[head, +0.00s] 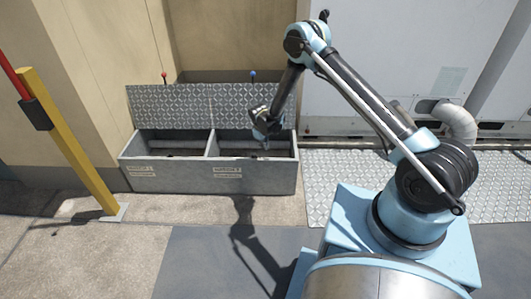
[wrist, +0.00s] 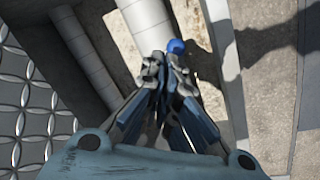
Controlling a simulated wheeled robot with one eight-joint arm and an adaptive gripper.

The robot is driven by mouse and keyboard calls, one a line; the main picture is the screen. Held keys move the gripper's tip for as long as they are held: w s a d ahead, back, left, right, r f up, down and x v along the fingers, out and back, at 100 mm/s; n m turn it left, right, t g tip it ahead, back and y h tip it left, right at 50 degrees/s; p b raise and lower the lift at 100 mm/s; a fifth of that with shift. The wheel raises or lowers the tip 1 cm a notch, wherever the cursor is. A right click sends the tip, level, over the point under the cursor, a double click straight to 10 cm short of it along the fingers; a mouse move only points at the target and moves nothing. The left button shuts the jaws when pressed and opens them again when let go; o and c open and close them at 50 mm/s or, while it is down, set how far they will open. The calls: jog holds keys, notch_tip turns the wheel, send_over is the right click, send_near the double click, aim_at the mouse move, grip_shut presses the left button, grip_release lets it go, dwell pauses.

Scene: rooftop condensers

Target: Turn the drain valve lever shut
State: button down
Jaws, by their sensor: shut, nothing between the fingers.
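A grey metal box (head: 230,180) with two compartments stands against the wall, its tread-plate lids (head: 170,105) raised behind it. My gripper (head: 266,145) points down into the right compartment. In the wrist view my gripper (wrist: 165,62) is shut and empty. A blue ball knob (wrist: 177,46) shows just beyond its fingertips, beside a pale pipe (wrist: 150,30); I cannot tell whether they touch. The lever arm and valve body are hidden behind the fingers. In the head view the inside of the right compartment is dark and partly hidden by the front wall.
A red knob (head: 164,75) and a blue knob (head: 253,73) stand at the lids' top edges. A second pale pipe (wrist: 85,60) runs beside the first. A yellow post (head: 68,142) stands at left. A tread-plate walkway (head: 350,175) lies right of the box. Paving in front is clear.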

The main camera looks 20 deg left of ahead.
jog(key=w+f+m, duration=0.2)
jog(key=m, duration=0.3)
jog(key=w+f+m+t, duration=0.1)
jog(key=w+f+m, duration=0.1)
jog(key=m, duration=0.3)
jog(key=w+d+f+m, duration=0.1)
jog(key=w+f+m, duration=0.2)
jog(key=m, duration=0.3)
jog(key=shift+f+t, duration=0.1)
jog(key=shift+t, duration=0.2)
jog(key=shift+s+a+f, duration=0.1)
jog(key=shift+f, duration=0.25)
jog(key=shift+s+a+f, duration=0.1)
jog(key=shift+s+f, duration=0.05)
jog(key=shift+s, duration=0.75)
jog(key=shift+s+a+f, duration=0.1)
jog(key=shift+s, duration=0.8)
jog(key=shift+d, duration=0.1)
